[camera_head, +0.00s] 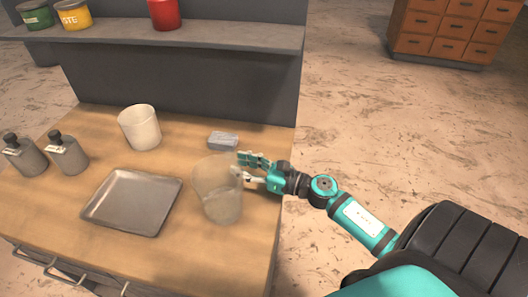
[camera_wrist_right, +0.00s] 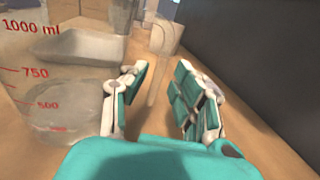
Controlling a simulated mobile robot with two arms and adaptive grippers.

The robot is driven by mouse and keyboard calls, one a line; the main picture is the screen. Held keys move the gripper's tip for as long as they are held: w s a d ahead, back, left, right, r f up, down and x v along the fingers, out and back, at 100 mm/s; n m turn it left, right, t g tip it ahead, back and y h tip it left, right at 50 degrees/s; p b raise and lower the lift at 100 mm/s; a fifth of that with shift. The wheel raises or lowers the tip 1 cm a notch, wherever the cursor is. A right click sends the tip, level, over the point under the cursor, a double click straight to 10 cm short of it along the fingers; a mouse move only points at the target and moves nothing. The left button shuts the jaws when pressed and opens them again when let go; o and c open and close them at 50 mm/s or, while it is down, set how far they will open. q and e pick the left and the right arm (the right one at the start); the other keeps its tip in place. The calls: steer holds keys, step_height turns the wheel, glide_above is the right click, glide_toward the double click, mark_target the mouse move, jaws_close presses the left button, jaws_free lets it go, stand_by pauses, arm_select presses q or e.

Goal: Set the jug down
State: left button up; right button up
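The jug (camera_head: 216,190) is clear, with red volume marks, and appears to stand upright on the wooden bench (camera_head: 165,255). Some clear liquid seems to lie in its lower part. My right gripper (camera_head: 250,170) is at the jug's right side, near its upper half. In the right wrist view the jug (camera_wrist_right: 55,95) fills the left side. There my right gripper (camera_wrist_right: 157,80) has its fingers apart, with the jug's wall beside the left finger. A faint pale strip shows between the fingers; I cannot tell whether it is the jug's handle. My left gripper is out of view.
A metal tray (camera_head: 133,202) lies left of the jug. A white beaker (camera_head: 140,128) and a small grey block (camera_head: 222,140) are behind. Two grey bottles (camera_head: 68,154) stand at the far left. A shelf (camera_head: 200,34) holds cans. Bare bench lies in front of the jug.

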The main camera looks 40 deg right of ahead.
steer(key=b+v, duration=0.2)
steer(key=v, duration=0.6)
steer(key=shift+f, duration=0.15)
steer(key=shift+s+d, duration=0.25)
steer(key=shift+s, duration=0.15)
